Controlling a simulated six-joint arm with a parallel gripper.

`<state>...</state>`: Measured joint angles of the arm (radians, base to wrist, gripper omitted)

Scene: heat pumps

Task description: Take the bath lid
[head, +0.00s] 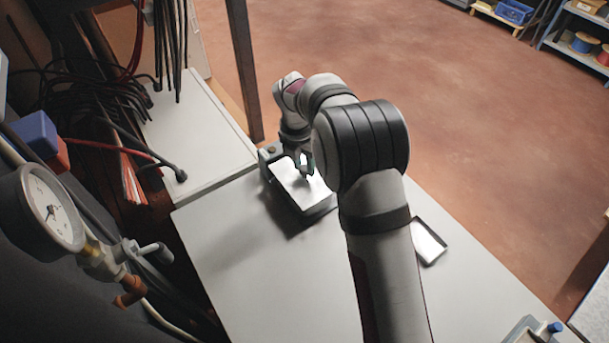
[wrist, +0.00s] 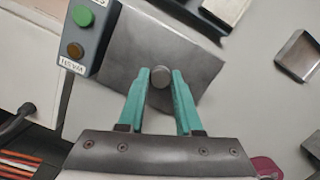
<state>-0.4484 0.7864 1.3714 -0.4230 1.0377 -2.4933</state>
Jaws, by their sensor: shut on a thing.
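The bath lid (wrist: 138,55) is a flat grey metal plate with a round knob (wrist: 160,76) on top. In the wrist view my gripper (wrist: 161,78) has its teal fingers on both sides of the knob, shut on it. In the head view my gripper (head: 305,171) is over the bright lid (head: 292,180) on the bath (head: 318,210). The lid appears to be on the bath or just above it; I cannot tell which. The inside of the bath is hidden.
A control box (wrist: 92,35) with a green and an amber button adjoins the bath. A shallow tray (head: 428,241) lies on the worktable (head: 240,260), right of my arm. A pressure gauge (head: 50,208), pipes and hanging cables crowd the left. The table's front left is clear.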

